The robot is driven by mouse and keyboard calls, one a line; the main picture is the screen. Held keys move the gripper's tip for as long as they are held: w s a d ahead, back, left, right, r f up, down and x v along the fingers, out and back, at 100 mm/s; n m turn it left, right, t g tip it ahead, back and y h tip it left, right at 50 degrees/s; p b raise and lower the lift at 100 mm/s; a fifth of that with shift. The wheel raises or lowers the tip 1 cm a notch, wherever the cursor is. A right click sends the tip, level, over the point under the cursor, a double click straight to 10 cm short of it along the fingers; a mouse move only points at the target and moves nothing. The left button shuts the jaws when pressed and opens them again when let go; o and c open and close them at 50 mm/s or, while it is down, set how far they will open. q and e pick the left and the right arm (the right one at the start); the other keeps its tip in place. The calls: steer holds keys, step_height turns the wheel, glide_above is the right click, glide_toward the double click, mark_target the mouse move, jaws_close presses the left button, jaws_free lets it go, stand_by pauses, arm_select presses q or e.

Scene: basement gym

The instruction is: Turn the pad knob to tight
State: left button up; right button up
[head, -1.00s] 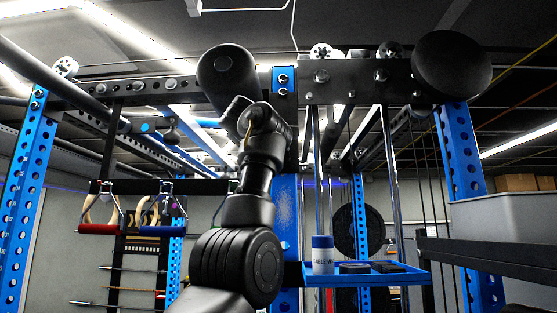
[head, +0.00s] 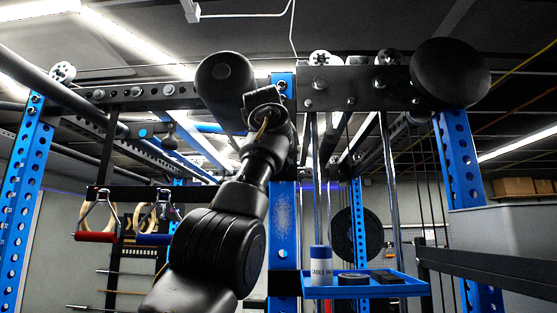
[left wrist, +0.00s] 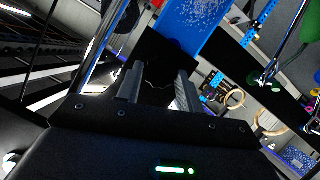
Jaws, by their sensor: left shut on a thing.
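The pad knob (left wrist: 157,88) is a dark, lobed shape between the fingers of my left gripper (left wrist: 160,73) in the left wrist view. The fingers are shut on it, one on each side, close to a blue perforated post (left wrist: 190,22). Most of the knob is hidden by the fingers and shadow, so its setting cannot be read. In the head view my left gripper (head: 262,98) is raised at the rack's top beam, just below and right of a round black pad (head: 225,74); its fingertips and the knob are hidden there. My right gripper is not in view.
A second black pad (head: 450,73) sits at the beam's right end. Handles with red (head: 96,237) and blue grips hang at the left. A grey bin (head: 515,240) stands right.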

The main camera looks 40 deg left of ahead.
arm_select(q)
steer(key=shift+w+f+m, duration=0.1)
steer(key=shift+f+m, duration=0.1)
steer(key=shift+m, duration=0.1)
steer(key=shift+y, duration=0.3)
steer(key=o, duration=1)
steer(key=shift+r, duration=0.15)
steer(key=b+v, duration=0.2)
steer(key=v, duration=0.9)
steer(key=shift+w+r, duration=0.1)
